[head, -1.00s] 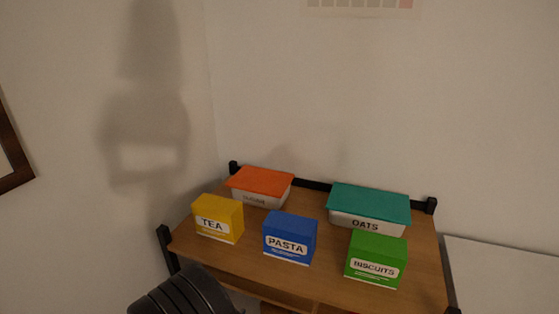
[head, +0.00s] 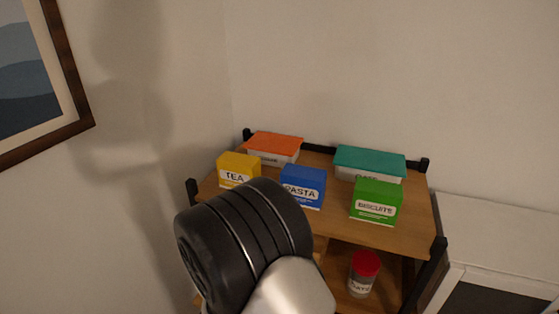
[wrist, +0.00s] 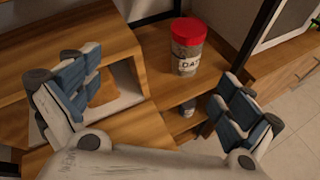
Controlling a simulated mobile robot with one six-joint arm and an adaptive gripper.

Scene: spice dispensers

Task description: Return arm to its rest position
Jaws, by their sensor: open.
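My gripper (wrist: 158,88) shows in the wrist view with its two blue-padded fingers spread wide apart. Nothing is held between them. A jar with a red lid (wrist: 189,30) stands upright on a wooden shelf beyond the fingertips, apart from both. The red-lidded jar also shows in the head view (head: 363,274), on the lower shelf. In the head view my dark, rounded arm joint and a pale link rise in front of the shelf unit. They hide part of its left side, and my gripper is out of that view.
The shelf unit's top (head: 330,222) bears a yellow TEA box (head: 238,163), blue PASTA box (head: 305,178), green BISCUITS box (head: 377,195), orange-lidded box (head: 274,140) and teal-lidded OATS box (head: 370,156). A white cabinet (head: 495,225) stands right. A small jar (wrist: 188,107) sits lower.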

